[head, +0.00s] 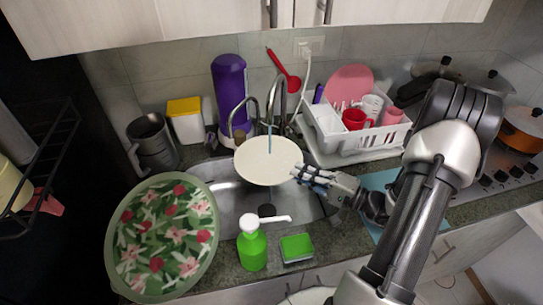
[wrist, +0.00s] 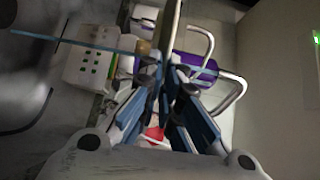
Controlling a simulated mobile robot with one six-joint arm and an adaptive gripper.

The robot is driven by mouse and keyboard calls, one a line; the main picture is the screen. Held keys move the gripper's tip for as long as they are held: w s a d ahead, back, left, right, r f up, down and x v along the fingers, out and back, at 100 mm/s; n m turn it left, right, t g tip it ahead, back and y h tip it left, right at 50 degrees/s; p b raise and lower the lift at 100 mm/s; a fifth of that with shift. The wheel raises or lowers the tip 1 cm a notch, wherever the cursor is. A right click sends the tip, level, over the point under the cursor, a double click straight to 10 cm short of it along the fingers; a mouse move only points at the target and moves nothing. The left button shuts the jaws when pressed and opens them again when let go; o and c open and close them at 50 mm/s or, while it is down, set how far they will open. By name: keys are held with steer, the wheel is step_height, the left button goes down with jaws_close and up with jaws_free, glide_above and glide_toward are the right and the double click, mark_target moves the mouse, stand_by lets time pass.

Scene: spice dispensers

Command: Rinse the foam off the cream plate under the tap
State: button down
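The cream plate (head: 262,163) is held over the sink (head: 232,203), tilted with its face toward the head camera. My gripper (head: 301,173) is at its right edge, with the fingers closed on the rim. In the wrist view the plate (wrist: 172,28) shows nearly edge-on between the fingers (wrist: 168,72). The tap (head: 281,92) stands behind the plate. A thin blue water stream (head: 270,138) comes down onto the plate's upper part; it crosses the wrist view as a blue line (wrist: 75,44). I see no foam on the visible face; the plate's underside is hidden.
A green soap bottle (head: 252,248) and green sponge (head: 296,248) sit at the sink's front edge. A floral tray (head: 163,238) is at left. A white dish rack (head: 345,144) with red cup (head: 354,119) is behind right. A purple dispenser (head: 229,90) stands behind.

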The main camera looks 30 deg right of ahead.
steer(key=s+a+b, duration=0.1)
steer(key=s+a, duration=0.1)
steer(key=s, duration=0.3)
steer(key=shift+s+a, duration=0.25)
steer(key=shift+a, duration=0.1)
stand_by(1.2)
steer(key=s+a+r+p, duration=0.1)
steer(key=s+a+r, duration=0.1)
steer(key=s+r, duration=0.2)
steer(key=shift+s+p, duration=0.25)
steer(key=shift+p, duration=0.1)
steer(key=shift+r, duration=0.1)
stand_by(0.5)
